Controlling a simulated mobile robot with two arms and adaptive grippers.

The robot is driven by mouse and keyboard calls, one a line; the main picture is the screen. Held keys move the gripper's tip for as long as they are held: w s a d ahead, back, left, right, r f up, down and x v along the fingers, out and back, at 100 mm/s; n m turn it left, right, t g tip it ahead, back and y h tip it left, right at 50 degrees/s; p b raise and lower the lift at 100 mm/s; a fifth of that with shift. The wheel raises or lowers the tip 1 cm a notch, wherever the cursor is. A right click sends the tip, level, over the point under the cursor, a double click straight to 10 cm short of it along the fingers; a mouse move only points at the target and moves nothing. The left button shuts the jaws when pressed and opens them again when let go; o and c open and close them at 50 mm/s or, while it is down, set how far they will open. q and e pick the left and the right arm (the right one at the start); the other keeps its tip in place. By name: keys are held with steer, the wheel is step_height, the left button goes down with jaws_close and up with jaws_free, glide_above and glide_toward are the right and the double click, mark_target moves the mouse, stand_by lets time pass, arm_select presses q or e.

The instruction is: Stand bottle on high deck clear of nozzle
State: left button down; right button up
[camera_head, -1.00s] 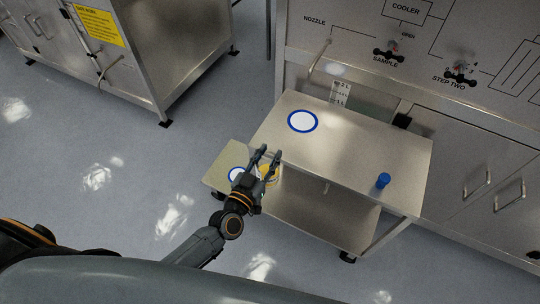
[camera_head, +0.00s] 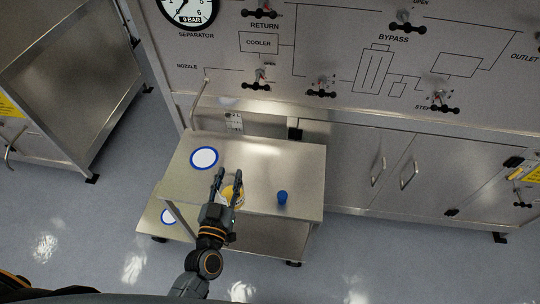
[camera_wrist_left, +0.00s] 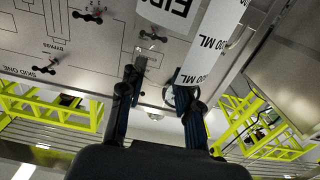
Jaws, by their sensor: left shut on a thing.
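My left gripper (camera_head: 228,176) is shut on the bottle (camera_head: 231,194), which shows yellow contents in the head view. The gripper and bottle appear over the front part of the high deck (camera_head: 262,168); I cannot tell how far above it. In the left wrist view the bottle's white label (camera_wrist_left: 192,65) with "ML" lettering is beside the fingers (camera_wrist_left: 160,88). The nozzle (camera_head: 198,97) is a thin bent tube on the panel, behind and left of the gripper and apart from it. My right gripper is not in view.
A blue-ringed white disc (camera_head: 204,158) lies at the deck's back left. A blue cap-like object (camera_head: 282,198) stands right of the gripper. The panel (camera_head: 300,80) rises behind.

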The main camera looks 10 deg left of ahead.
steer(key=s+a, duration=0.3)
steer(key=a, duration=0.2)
arm_select(q)
steer(key=w+a+f+b, duration=0.1)
steer(key=w+f+b, duration=1.1)
steer(key=w+b, duration=0.1)
steer(key=shift+w+a+f, duration=0.25)
steer(key=shift+a+f, duration=0.1)
steer(key=shift+f, duration=0.05)
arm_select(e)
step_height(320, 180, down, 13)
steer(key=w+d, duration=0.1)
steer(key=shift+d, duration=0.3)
arm_select(q)
steer(key=c, duration=0.9)
jaws_free()
steer(key=shift+f, duration=0.1)
steer(key=shift+c, duration=0.2)
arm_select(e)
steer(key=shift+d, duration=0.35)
